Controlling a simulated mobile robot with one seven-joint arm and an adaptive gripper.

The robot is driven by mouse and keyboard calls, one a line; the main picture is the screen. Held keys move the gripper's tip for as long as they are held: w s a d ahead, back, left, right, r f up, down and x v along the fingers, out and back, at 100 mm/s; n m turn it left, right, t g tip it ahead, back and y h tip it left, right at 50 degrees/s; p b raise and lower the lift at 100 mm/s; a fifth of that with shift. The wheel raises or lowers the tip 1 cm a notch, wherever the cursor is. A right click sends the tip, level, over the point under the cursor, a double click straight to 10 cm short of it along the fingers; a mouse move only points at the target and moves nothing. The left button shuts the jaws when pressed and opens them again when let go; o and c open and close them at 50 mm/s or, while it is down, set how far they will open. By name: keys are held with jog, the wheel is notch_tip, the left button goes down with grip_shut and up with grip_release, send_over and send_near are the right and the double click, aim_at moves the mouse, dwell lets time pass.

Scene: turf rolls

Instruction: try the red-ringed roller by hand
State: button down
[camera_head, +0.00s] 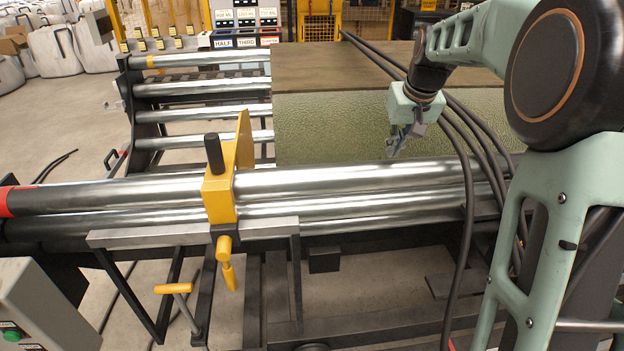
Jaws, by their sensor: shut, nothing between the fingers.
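The red-ringed roller (130,194) is a long shiny steel cylinder across the front of the frame. Its red ring (16,201) shows at the far left end, next to a dark end section. A yellow clamp block (219,195) sits over it left of the middle. My gripper (393,155) is shut and empty, pointing down in front of the green textured sheet, right of the clamp. In the picture its fingertips are just above the roller's upper edge; I cannot tell whether they touch it. My arm and the cables hide the roller's right end.
A second steel roller (350,212) lies just below. Several thinner rollers (200,88) run behind at the left, one with a yellow ring. Dark cables (467,185) hang over the right side. A yellow crank handle (172,288) and a control box (45,310) stand at the front left.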

jog(key=shift+f+b, duration=0.45)
jog(key=shift+f, duration=0.3)
jog(key=shift+s+f, duration=0.1)
jog(key=shift+f, duration=0.05)
